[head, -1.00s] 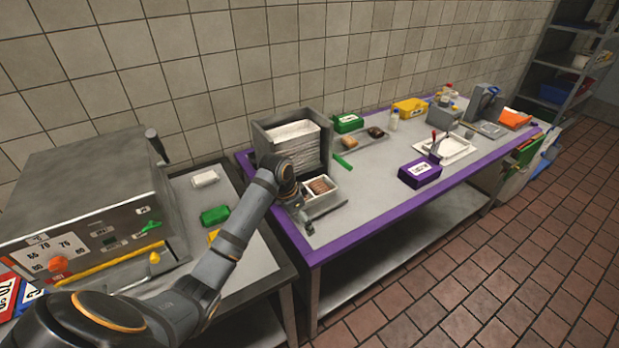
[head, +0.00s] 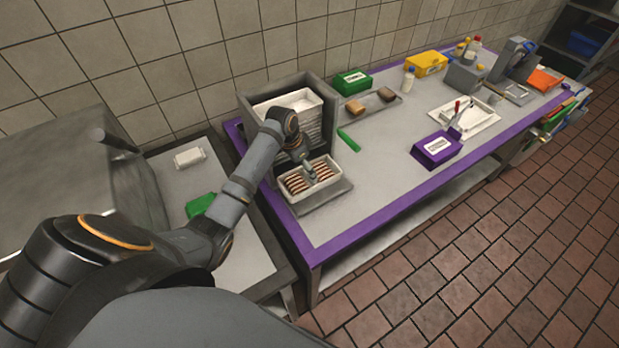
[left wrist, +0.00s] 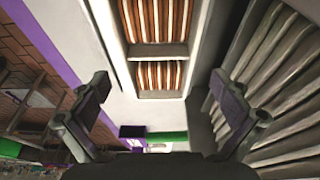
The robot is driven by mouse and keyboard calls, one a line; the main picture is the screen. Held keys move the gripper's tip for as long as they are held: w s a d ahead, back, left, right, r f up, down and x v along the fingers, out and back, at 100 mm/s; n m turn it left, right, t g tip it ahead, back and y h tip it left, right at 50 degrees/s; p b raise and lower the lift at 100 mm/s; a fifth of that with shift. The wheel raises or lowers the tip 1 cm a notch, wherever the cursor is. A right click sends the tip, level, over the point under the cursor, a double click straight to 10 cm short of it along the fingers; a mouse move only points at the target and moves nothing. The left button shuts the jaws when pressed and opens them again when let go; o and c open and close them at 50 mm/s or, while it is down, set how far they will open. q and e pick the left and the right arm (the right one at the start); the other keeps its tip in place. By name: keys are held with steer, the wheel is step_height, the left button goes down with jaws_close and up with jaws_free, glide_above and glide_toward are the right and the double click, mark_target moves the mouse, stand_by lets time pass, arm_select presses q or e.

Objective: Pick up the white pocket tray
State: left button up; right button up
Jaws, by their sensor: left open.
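The white pocket tray (head: 322,188) sits on a grey stand at the near left of the purple-edged table, with rows of brown-and-cream striped pieces in two pockets. It also shows in the left wrist view (left wrist: 160,53), its divider crossing between the pockets. My left gripper (head: 310,172) is open and points down over the tray's middle in the head view. In the left wrist view the open fingers (left wrist: 160,92) stand wide on either side of the tray, with nothing between them held. I cannot tell the exact height gap. My right gripper is out of view.
A grey holder (head: 262,99) with stacked white trays (head: 290,100) stands right behind the tray. A green item (head: 348,140) lies to its right.

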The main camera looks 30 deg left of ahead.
mark_target(309, 182)
arm_select(q)
steer(key=shift+p+x, duration=0.65)
steer(key=shift+x, duration=0.25)
steer(key=x, duration=0.2)
steer(key=shift+w+d+f+p, duration=0.1)
steer(key=shift+d+f+p, duration=0.1)
steer(key=shift+d+p, duration=0.1)
steer(key=shift+w+f, duration=0.2)
steer(key=shift+f, duration=0.35)
steer(key=c, duration=0.9)
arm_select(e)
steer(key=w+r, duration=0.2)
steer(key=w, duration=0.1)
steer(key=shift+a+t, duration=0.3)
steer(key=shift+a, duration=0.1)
arm_select(q)
steer(key=shift+o, duration=0.2)
steer(key=shift+r, duration=0.2)
